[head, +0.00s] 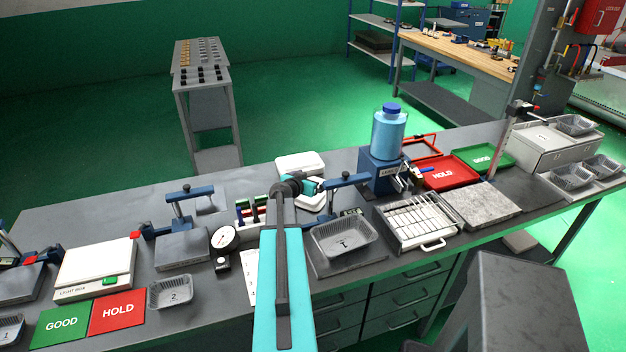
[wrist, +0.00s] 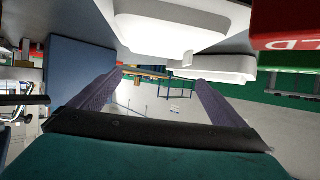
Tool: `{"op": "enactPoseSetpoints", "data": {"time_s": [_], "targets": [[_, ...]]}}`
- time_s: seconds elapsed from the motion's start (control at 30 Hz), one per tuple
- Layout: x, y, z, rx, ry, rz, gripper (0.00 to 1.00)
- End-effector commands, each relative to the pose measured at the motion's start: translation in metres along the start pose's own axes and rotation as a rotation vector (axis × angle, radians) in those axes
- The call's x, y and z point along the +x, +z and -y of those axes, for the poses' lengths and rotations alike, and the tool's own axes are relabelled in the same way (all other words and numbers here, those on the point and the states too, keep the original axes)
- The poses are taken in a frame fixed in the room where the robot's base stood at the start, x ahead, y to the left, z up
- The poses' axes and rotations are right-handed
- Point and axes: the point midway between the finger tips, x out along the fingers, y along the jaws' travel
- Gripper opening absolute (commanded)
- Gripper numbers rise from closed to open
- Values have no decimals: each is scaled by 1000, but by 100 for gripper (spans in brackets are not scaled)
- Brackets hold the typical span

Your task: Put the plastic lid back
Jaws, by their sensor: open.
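Two white pieces lie on the bench around the end of my arm in the head view: a rounded white box (head: 299,162) just beyond my wrist and a second white piece (head: 313,201) partly hidden behind it. I cannot tell for certain which is the plastic lid. The wrist view looks upside down; a large white piece (wrist: 165,32) and a flatter white one (wrist: 222,66) show at its top, beyond the fingers. My gripper (wrist: 160,77) is open, with nothing held between its fingers. In the head view its fingertips cannot be made out.
A blue stand (head: 343,183) is close right of my wrist, and a blue dispenser with a bottle (head: 389,135) stands behind it.

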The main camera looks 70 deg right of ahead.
Motion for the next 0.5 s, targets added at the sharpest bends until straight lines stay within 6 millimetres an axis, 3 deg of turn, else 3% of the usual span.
{"op": "enactPoseSetpoints", "data": {"time_s": [0.4,0.5], "targets": [[-3,-7,0,-2,0,0,95],[-11,-3,-1,0,-1,-1,95]]}}
